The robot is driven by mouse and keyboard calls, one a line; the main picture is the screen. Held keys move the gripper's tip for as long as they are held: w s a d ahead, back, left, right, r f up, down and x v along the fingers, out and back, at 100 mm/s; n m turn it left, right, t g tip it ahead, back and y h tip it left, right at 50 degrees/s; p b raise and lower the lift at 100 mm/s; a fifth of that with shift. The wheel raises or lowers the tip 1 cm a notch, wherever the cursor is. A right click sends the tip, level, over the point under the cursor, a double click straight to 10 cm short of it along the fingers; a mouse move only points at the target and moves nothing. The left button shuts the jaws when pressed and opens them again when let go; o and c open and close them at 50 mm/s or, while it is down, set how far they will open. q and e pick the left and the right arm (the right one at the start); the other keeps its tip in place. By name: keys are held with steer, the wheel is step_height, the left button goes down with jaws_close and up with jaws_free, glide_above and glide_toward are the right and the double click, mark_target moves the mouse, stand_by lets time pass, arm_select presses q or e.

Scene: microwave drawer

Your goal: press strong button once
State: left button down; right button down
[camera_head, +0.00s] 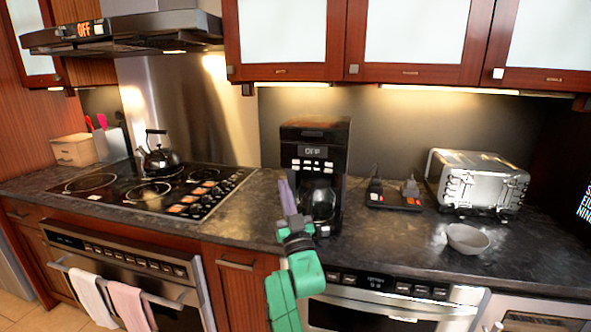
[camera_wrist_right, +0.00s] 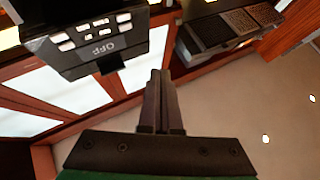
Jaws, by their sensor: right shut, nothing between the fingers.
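The black coffee maker (camera_head: 300,131) stands upright on the counter, with a glass carafe (camera_head: 319,203) in its lower part. The labels are too small to read, so I cannot tell which button is strong. In the right wrist view the panel buttons (camera_wrist_right: 92,32) appear upside down at the upper left. My right gripper (camera_head: 284,183) is shut and empty, its purple fingers pointing up in front of the coffee maker's lower left, below button height. My left gripper is not in view.
A stove with a kettle (camera_head: 160,156) is to the left. Wall cabinets (camera_head: 411,75) hang above. The counter beside the coffee maker is clear.

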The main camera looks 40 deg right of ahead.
mark_target(296, 168)
steer(key=w+d+b, duration=0.3)
steer(key=w+d, duration=0.1)
steer(key=d, duration=0.3)
steer(key=shift+w, duration=0.4)
stand_by(1.6)
steer(key=shift+w+d, duration=0.25)
steer(key=shift+d, duration=0.1)
steer(key=shift+w+d+b, duration=0.2)
steer(key=shift+d+b, duration=0.05)
steer(key=shift+b, duration=0.2)
stand_by(0.4)
steer(key=shift+s+a+p, duration=0.4)
steer(key=shift+s+a, duration=0.1)
steer(key=shift+a, duration=0.1)
